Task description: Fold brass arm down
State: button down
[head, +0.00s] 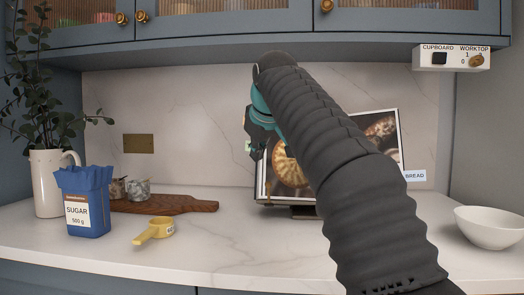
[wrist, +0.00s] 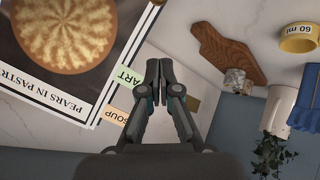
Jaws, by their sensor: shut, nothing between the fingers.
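My gripper (wrist: 158,72) is shut and empty, its fingertips together beside the tabbed edge of an open cookbook (wrist: 62,82). In the head view my gripper (head: 254,148) is partly hidden by my arm, at the left side of the cookbook (head: 390,130). The book leans on a dark stand (head: 303,211). A small brass-coloured piece (wrist: 158,2) shows at the top edge of the wrist view, near the book's corner. I cannot tell whether it is the brass arm. My arm hides the middle of the book.
A sugar bag (head: 82,203), a yellow measuring cup (head: 154,231), a wooden board (head: 170,204) with small jars and a plant jug (head: 47,182) stand left. A white bowl (head: 488,228) stands right. A switch box (head: 451,58) hangs under the cupboard. The front middle worktop is clear.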

notch_tip(320, 180, down, 6)
jog(key=w+d+b, duration=0.1)
jog(key=w, duration=0.1)
jog(key=shift+b, duration=0.35)
jog(key=shift+d+f+b, duration=0.1)
jog(key=shift+f+b, duration=0.1)
jog(key=shift+b, duration=0.25)
jog(key=shift+s+t+b, duration=0.2)
jog(key=shift+t+b, duration=0.1)
jog(key=shift+b, duration=0.25)
jog(key=shift+s+f+b, duration=0.15)
jog(key=shift+s+b, duration=0.05)
jog(key=shift+b, duration=0.4)
jog(key=shift+s+f+n+t+b, duration=0.3)
jog(key=shift+s+f+t+b, duration=1.6)
jog(key=shift+b, duration=2.45)
